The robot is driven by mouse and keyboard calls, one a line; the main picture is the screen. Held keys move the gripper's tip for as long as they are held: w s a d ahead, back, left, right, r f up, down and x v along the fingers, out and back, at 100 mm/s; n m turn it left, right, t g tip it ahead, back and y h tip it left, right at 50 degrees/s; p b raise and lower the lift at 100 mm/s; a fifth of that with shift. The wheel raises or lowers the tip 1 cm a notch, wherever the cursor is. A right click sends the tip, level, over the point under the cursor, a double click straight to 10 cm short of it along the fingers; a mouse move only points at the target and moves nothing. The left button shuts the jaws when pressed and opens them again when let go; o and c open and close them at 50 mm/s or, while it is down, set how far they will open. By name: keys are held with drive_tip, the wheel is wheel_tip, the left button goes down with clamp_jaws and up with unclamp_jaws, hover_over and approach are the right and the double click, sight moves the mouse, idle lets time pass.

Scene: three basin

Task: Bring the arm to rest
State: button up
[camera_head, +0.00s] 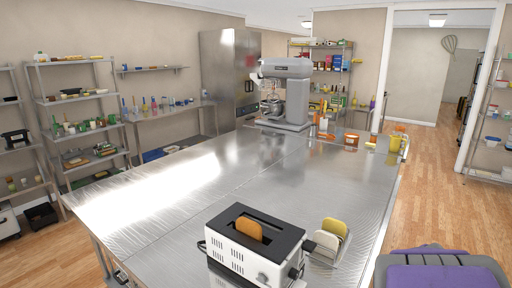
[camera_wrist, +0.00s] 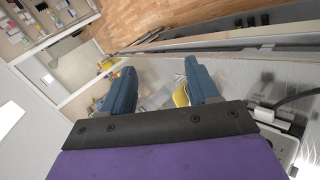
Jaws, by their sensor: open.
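My gripper (camera_wrist: 160,84) shows in the wrist view as two blue fingers standing apart. No object is clasped between them. Part of my own purple and grey arm or body shows at the lower right of the head view; the fingers are not seen there. A white toaster (camera_head: 255,245) with a brown slice in its slot stands near the front of the steel counter (camera_head: 190,180). A small rack (camera_head: 328,243) with pale and yellow slices stands to its right. A yellow item (camera_wrist: 181,97) shows beyond the fingers in the wrist view.
A grey stand mixer (camera_head: 287,95) stands at the counter's far end. An orange container (camera_head: 351,142) and a yellow cup (camera_head: 395,143) are near the far right corner. Shelves (camera_head: 83,125) line the left wall. Wooden floor (camera_head: 450,200) is clear right of the counter.

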drive_tip(key=s+a+f+m+g+y, duration=0.2)
drive_tip(key=s+a+m+g+y, duration=0.1)
drive_tip(key=s+a, duration=0.9)
drive_tip(key=s+a+f+m+g+y, duration=0.2)
drive_tip(key=s+a+m+g+y, duration=0.2)
drive_tip(key=s+a, duration=0.9)
drive_tip(key=s+g, duration=0.2)
drive_tip(key=s, duration=0.1)
drive_tip(key=shift+s+f, duration=0.3)
drive_tip(key=shift+f, duration=0.05)
